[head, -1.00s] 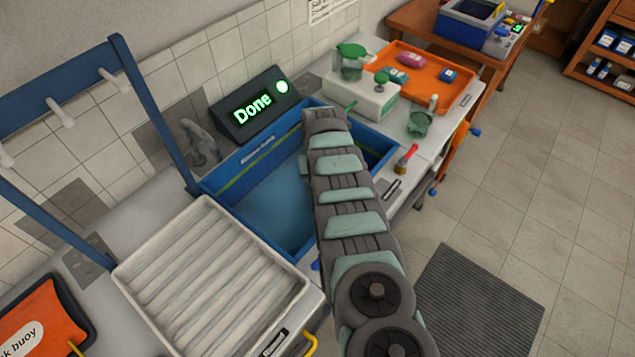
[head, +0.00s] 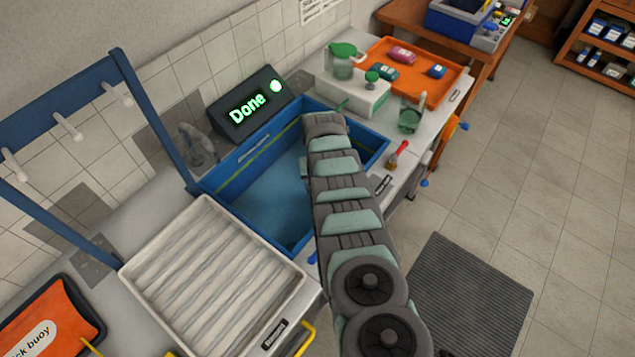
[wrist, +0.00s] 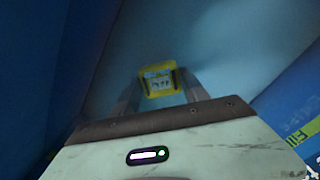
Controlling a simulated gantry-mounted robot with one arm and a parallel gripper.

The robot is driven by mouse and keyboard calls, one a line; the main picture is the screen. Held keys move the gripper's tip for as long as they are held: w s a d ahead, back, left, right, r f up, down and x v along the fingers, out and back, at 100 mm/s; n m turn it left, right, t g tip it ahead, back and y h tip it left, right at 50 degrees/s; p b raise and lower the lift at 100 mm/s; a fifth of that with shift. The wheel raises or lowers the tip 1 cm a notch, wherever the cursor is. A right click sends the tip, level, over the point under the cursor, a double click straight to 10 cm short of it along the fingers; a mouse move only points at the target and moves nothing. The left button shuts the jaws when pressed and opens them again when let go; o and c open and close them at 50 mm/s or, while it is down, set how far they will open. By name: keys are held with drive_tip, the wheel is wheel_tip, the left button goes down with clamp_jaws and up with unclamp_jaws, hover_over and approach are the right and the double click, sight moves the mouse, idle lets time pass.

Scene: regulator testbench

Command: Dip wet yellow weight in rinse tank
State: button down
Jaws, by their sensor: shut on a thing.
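The rinse tank (head: 262,192) is a blue rectangular basin set into the bench, with blue inside. My arm reaches over its right part, and my gripper is hidden behind it in the head view. In the wrist view my gripper (wrist: 160,88) is shut on the yellow weight (wrist: 158,70), a small yellow block with a grey marked face between the fingers. Blue tank walls and floor surround it. The haze makes it unclear how deep the weight sits or where the water surface is.
A display (head: 247,105) behind the tank reads "Done" beside a lit green button. A white ribbed tray (head: 283,316) stands left of the tank. A green-lidded device (head: 352,97), an orange tray (head: 440,88) and a red-handled brush (head: 399,153) are to the right.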

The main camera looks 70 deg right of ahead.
drive_tip(key=shift+w+d+f+b, duration=0.1)
drive_tip(key=shift+w+d+b, duration=0.15)
drive_tip(key=shift+w+b, duration=1.3)
drive_tip(key=shift+s+d+b, duration=0.1)
drive_tip(key=shift+s+b, duration=0.15)
drive_tip(key=shift+b, duration=1)
drive_tip(key=shift+r, duration=0.25)
wheel_tip(320, 180, up, 22)
drive_tip(key=p, duration=1.8)
